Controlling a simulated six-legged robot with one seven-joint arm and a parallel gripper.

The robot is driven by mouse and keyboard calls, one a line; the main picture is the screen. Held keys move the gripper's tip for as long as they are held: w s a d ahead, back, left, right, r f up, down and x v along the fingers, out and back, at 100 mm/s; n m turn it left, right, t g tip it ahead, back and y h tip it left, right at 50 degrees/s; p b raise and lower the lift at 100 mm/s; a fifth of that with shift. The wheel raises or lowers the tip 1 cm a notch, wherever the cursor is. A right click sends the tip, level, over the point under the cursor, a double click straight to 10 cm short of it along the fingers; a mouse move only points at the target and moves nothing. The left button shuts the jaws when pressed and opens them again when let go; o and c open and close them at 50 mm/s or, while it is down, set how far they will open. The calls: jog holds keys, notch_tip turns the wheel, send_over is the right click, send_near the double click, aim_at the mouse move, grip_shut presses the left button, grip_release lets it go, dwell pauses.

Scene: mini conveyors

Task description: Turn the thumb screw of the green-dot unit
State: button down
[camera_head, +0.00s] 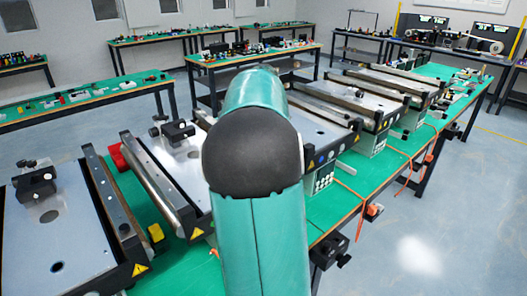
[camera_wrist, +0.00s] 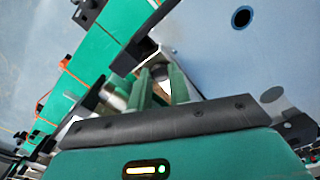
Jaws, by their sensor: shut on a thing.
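In the wrist view my gripper (camera_wrist: 162,88) has its two green fingers close together. They are closed around a small grey and dark round part (camera_wrist: 160,72), which looks like the thumb screw but is mostly hidden between the fingers. It sits beside the pale plate of a conveyor unit (camera_wrist: 215,50). No green dot can be made out on a unit in either view. In the head view my arm covers the middle of the picture and hides my gripper and the unit it works on.
Several conveyor units stand in a row on a green bench (camera_head: 395,150), one at left (camera_head: 75,235) with a black clamp (camera_head: 36,183) on its plate. Orange cables hang at the bench's right edge. Floor at right is clear.

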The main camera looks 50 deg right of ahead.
jog(key=n, duration=0.6)
jog(key=shift+r+n, duration=0.15)
jog(key=shift+n, duration=0.15)
jog(key=n, duration=0.5)
jog(key=shift+w+d, duration=0.1)
dwell(0.3)
jog(key=c, duration=1.3)
grip_release()
notch_tip(320, 180, up, 14)
